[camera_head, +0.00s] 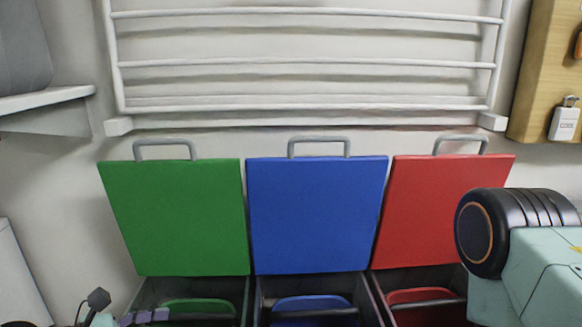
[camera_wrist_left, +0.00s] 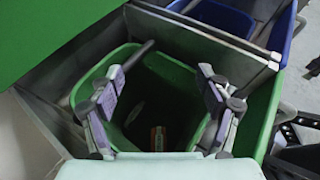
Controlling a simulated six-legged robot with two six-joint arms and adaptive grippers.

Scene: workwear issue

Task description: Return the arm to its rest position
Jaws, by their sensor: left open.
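My left gripper (camera_wrist_left: 158,76) is open in the left wrist view, with its two fingers apart and nothing between them. It is over the mouth of a green bin liner (camera_wrist_left: 180,72) in a grey box. A small item with a red and white label (camera_wrist_left: 158,138) lies deep in the dark liner. In the head view part of my left gripper (camera_head: 128,318) shows at the bottom left, by the box under the raised green lid (camera_head: 175,217). My right gripper is not in view; a pale green arm part of mine (camera_head: 545,275) shows at the right.
A raised blue lid (camera_head: 317,213) and a raised red lid (camera_head: 430,210) stand beside the green one, over open boxes with a blue liner (camera_head: 312,303) and a red liner (camera_head: 420,296). A white wall rack (camera_head: 300,102) hangs above. A shelf (camera_head: 45,100) is at left.

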